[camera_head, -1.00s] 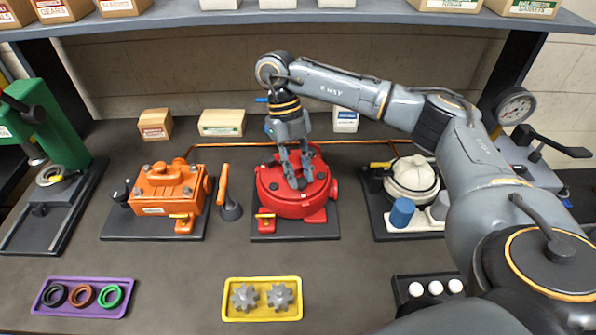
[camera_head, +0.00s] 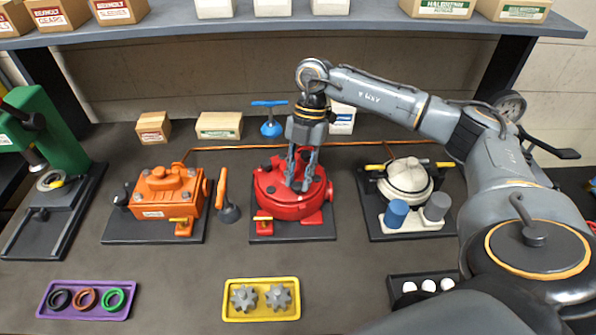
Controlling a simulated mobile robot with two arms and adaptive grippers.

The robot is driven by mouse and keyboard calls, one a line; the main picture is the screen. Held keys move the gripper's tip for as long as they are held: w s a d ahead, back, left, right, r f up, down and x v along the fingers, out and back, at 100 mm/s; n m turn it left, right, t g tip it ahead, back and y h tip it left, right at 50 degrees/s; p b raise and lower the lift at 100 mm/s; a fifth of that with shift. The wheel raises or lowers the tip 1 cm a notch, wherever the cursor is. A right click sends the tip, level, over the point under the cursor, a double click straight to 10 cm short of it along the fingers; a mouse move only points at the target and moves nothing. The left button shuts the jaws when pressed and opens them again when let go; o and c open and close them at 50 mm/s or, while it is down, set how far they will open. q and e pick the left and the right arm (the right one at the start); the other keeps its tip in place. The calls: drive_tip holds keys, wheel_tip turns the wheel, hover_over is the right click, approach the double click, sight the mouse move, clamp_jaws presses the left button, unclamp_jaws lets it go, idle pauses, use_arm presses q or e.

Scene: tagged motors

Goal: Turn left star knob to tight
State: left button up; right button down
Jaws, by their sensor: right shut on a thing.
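The red motor (camera_head: 310,208) stands on a dark plate in the middle of the table, with small dark knobs (camera_head: 271,190) on its round top. My right gripper (camera_head: 297,186) points down onto this top from above. Its fingers are close together and shut on a knob there. The fingers hide most of that knob, so I cannot tell its star shape or how far it is turned. My left gripper is not in view.
An orange motor (camera_head: 160,198) and an orange-handled tool (camera_head: 222,190) stand left of the red motor. A white motor (camera_head: 408,178) with blue and grey cylinders stands right. A yellow tray (camera_head: 262,312) holds two gears. A blue valve (camera_head: 271,128) stands behind. The table between motors and trays is clear.

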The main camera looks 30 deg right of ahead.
drive_tip(key=shift+d+r+m+t+p, duration=0.15)
drive_tip(key=shift+m+t, duration=0.1)
drive_tip(key=shift+m, duration=0.3)
drive_tip(key=shift+a+m+t+p, duration=0.1)
drive_tip(key=shift+m+t, duration=0.1)
drive_tip(key=shift+m, duration=0.3)
drive_tip(key=shift+d+r+m+t+p, duration=0.15)
drive_tip(key=shift+m+t, duration=0.1)
drive_tip(key=shift+m, duration=0.3)
drive_tip(key=shift+a+y, duration=0.1)
drive_tip(key=shift+y, duration=0.2)
drive_tip(key=c, duration=1.3)
unclamp_jaws()
drive_tip(key=shift+o, duration=1)
drive_tip(key=shift+s+f, duration=0.1)
drive_tip(key=shift+s, duration=0.05)
drive_tip(key=v, duration=0.8)
drive_tip(key=shift+a, duration=0.1)
